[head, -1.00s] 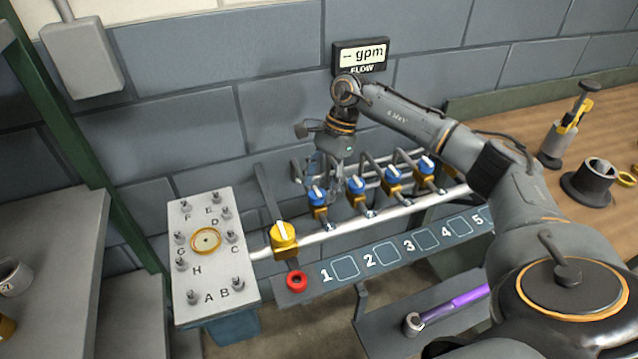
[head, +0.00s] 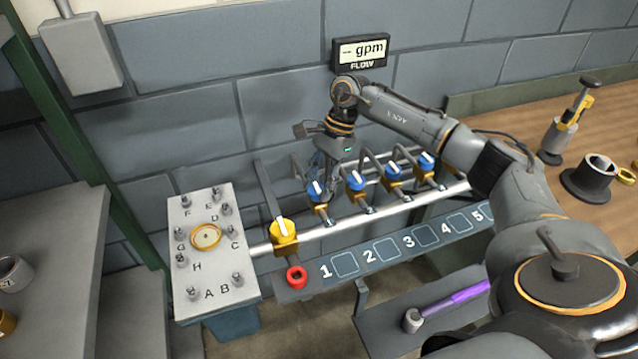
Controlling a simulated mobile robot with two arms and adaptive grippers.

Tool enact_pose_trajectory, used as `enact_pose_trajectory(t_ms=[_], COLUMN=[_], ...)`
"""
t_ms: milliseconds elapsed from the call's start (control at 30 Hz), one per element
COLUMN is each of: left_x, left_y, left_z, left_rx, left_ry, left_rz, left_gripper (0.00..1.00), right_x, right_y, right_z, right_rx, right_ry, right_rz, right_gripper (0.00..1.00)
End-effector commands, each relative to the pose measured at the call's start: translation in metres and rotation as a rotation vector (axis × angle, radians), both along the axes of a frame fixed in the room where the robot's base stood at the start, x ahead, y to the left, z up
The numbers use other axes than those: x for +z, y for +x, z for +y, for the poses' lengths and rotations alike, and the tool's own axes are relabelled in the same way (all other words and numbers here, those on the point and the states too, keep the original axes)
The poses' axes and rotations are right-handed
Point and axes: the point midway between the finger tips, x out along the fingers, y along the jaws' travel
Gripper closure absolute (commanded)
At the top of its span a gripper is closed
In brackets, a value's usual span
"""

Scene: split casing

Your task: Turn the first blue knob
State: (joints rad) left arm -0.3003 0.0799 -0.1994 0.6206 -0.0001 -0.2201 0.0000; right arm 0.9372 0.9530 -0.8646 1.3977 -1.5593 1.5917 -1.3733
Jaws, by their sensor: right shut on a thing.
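The first blue knob (head: 315,189), with a white pointer line, sits on the leftmost of several brass valves on the silver pipe, above the square marked 1. My right gripper (head: 322,186) reaches down to it from above and behind, and its fingers are shut on the knob. The fingers partly cover the knob, so its exact pointer angle is hard to tell. The other blue knobs (head: 356,181) stand in a row to the right. My left gripper is not in view.
A yellow valve knob (head: 283,231) stands at the left of the pipe, above a red ring (head: 296,277). A flow display (head: 360,53) reading "– gpm" is on the wall. A purple-handled hammer (head: 450,304) lies on a lower shelf. A lettered grey panel (head: 218,277) stands at left.

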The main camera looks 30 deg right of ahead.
Motion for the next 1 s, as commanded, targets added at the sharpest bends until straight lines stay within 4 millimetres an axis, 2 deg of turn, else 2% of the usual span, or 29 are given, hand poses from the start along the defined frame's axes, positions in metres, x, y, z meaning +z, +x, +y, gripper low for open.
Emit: enact_pose_trajectory(t_ms=[267, 1000], left_x=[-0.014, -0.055], left_y=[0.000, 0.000], left_z=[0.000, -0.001], left_rx=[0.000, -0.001], left_ry=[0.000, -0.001], left_rz=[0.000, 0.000], left_gripper=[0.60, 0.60], right_x=[-0.003, -0.003], right_y=[-0.002, -0.005], right_z=[0.000, 0.001], right_rx=[-0.159, -0.852], right_ry=[-0.001, -0.001], right_rz=[-0.001, -0.003], right_gripper=[0.94, 0.94])
